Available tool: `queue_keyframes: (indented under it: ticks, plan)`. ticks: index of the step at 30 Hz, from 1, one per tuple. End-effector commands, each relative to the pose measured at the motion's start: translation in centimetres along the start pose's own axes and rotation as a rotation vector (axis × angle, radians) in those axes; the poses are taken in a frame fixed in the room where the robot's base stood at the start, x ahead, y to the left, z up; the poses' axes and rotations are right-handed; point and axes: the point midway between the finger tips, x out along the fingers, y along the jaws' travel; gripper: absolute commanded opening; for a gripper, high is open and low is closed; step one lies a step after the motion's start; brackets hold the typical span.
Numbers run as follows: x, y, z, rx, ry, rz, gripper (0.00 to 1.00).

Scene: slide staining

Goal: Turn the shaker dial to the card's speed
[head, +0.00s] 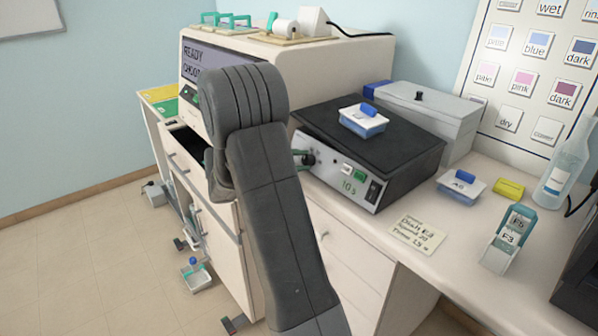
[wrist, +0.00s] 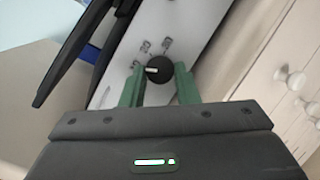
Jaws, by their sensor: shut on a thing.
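In the head view my gripper (head: 306,158) is at the panel's left and hides part of the dial. The handwritten card (head: 418,234) lies on the bench; its speed line seems to read 20.
Another dish (head: 460,186), a yellow block (head: 509,189), a slide holder (head: 508,240) and a bottle (head: 567,160) stand to the right. White drawers (wrist: 265,65) with knobs are below the bench.

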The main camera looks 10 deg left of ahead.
Motion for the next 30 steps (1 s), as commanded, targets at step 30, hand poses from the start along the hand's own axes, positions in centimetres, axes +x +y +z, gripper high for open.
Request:
queue_keyframes:
  ticks: [30]
  plan:
    - [0.18,0.59,0.30,0.744,0.032,-0.305,0.05]
